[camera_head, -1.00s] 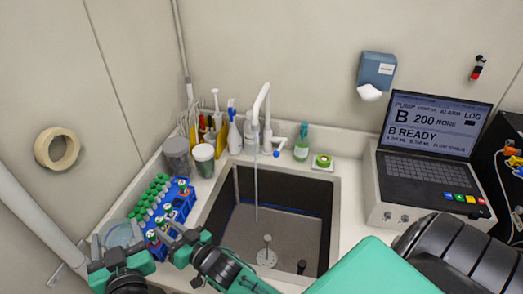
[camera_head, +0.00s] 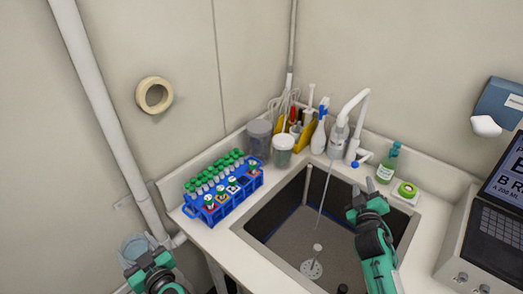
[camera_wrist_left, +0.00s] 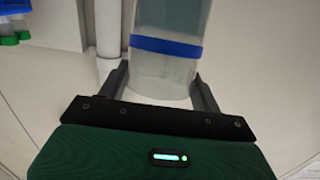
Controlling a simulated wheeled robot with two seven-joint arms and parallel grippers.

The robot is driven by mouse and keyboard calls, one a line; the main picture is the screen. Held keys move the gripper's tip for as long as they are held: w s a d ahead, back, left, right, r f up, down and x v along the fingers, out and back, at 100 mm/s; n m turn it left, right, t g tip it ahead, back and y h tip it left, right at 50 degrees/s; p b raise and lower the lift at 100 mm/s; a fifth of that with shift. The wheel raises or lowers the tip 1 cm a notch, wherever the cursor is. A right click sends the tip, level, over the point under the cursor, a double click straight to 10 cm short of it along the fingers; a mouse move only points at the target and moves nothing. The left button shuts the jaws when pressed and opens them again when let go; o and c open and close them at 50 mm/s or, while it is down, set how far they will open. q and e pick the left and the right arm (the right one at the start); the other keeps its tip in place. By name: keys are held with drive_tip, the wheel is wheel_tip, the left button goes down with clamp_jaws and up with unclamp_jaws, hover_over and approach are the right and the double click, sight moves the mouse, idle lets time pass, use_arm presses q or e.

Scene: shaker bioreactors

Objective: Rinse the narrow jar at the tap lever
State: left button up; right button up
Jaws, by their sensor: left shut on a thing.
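My left gripper (camera_head: 144,255) is shut on a clear jar (camera_head: 136,247) at the lower left of the head view, beyond the counter's left edge. The tap lever (camera_head: 362,160) has a blue end.
The sink (camera_head: 290,232) has a drain strainer inside. A blue tube rack (camera_head: 222,208) with green-capped tubes stands left of it. Two jars, squeeze bottles and a green-labelled bottle (camera_head: 387,165) line the back.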

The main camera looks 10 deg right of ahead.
sight(358, 163)
drive_tip(key=p+x, duration=0.2)
drive_tip(key=x, duration=0.9)
drive_tip(key=shift+w+f, duration=0.1)
drive_tip(key=c, duration=0.7)
clamp_jaws()
